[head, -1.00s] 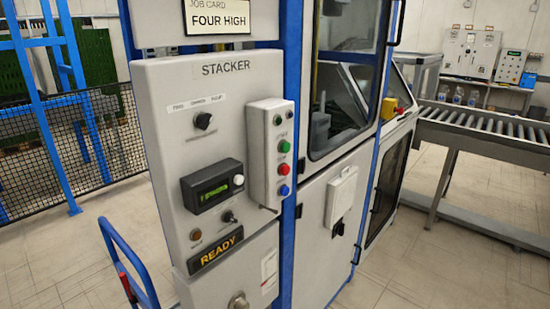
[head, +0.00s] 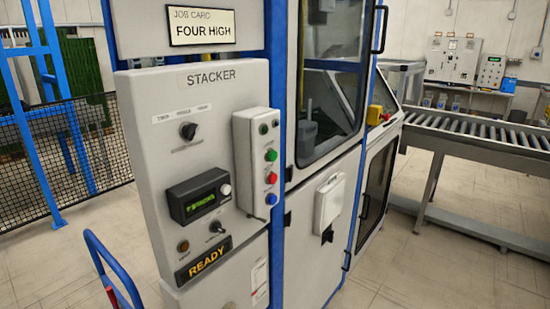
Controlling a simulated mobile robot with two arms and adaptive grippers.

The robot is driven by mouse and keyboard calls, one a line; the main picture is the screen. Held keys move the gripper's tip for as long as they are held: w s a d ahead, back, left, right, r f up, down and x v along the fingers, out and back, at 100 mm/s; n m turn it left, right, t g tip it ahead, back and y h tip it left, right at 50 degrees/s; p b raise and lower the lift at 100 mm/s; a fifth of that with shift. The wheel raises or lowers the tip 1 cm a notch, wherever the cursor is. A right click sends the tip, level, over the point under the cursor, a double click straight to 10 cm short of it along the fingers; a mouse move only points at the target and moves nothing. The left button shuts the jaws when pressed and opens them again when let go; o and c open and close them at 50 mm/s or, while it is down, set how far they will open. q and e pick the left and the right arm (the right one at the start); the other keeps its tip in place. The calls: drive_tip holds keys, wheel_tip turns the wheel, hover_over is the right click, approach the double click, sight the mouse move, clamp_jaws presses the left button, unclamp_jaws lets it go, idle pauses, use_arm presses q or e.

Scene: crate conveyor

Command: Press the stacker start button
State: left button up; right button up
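The grey stacker panel (head: 150,130) stands left of centre, labelled STACKER. A narrow button box (head: 244,150) sits on its right side. The box carries a green button (head: 271,155), a red button (head: 271,178) and a blue button (head: 271,199), with small dark parts at its top. Their labels are too small to read. The panel also has a black selector knob (head: 188,131), a display (head: 200,195) with green text, a toggle switch (head: 217,227) and a lit READY sign (head: 203,259). Neither of my grippers is in view.
A job card (head: 202,26) above reads FOUR HIGH. A windowed machine cabinet (head: 310,235) adjoins the panel on the right. A roller conveyor (head: 480,138) runs at the right. A blue tubular handle (head: 112,268) stands at lower left, before a mesh fence (head: 100,125). Floor at lower right is clear.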

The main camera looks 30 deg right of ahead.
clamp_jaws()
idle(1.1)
